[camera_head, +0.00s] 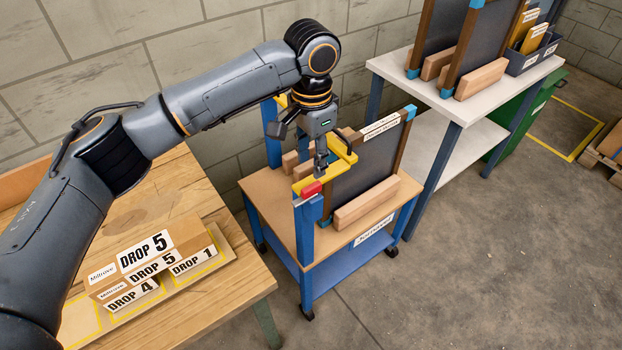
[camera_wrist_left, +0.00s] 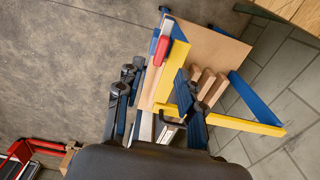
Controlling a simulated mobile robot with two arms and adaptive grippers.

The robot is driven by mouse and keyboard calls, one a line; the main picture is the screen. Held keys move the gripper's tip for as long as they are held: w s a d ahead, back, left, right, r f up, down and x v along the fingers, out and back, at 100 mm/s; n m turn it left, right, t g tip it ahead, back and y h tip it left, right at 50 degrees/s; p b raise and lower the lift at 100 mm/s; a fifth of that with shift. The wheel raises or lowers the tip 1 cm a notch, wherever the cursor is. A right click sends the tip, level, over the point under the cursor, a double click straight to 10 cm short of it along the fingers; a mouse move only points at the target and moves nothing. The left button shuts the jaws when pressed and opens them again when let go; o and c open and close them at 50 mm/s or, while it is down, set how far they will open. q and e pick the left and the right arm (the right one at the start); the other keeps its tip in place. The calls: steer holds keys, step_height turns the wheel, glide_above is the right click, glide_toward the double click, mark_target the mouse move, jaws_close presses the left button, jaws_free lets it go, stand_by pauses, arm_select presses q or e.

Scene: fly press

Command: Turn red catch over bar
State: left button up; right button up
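The red catch (camera_head: 311,189) sits at the near end of the yellow bar (camera_head: 340,165), above a blue post of the wheeled cart. The wrist view shows the red catch (camera_wrist_left: 161,48) beside the yellow bar (camera_wrist_left: 174,72), ahead of my fingers. A dark handle (camera_wrist_left: 172,121) is on the bar. My left gripper (camera_head: 321,170) is low over the bar, a little behind the catch. In the wrist view its fingers (camera_wrist_left: 155,105) are spread apart, with the bar between them in the picture. Whether they touch the bar I cannot tell. My right gripper is out of view.
A framed dark board (camera_head: 365,165) stands on the cart (camera_head: 270,190), with a wooden block (camera_head: 365,202) before it. A wooden table (camera_head: 225,290) with DROP-labelled boxes (camera_head: 150,255) is at left. A white-topped table (camera_head: 480,100) holds more boards. The floor in front is clear.

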mark_target(312, 186)
arm_select(q)
step_height(312, 186, down, 8)
steer(key=shift+w+p, duration=0.15)
steer(key=shift+p, duration=0.35)
steer(key=shift+c, duration=0.4)
jaws_close()
